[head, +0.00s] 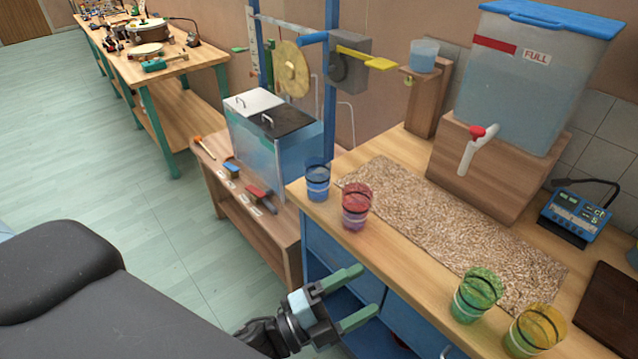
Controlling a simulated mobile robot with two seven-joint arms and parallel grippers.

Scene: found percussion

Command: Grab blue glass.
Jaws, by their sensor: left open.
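The blue glass (317,181) stands upright at the left end of the wooden counter, near its front corner. It is see-through, with dark and pale bands. My left gripper (366,294) is in front of the counter, close to its front edge and the blue cabinet. Its two green fingers are apart with nothing between them. It is below and to the right of the blue glass in the picture, well apart from it. My right gripper is not in view.
A red glass (356,207) stands just right of the blue one, beside a speckled mat (450,230). A green glass (476,295) and a yellow glass (535,328) stand farther right. A water tank (530,80) with a tap is behind. A low bench (262,215) with a clear tank (270,150) stands left.

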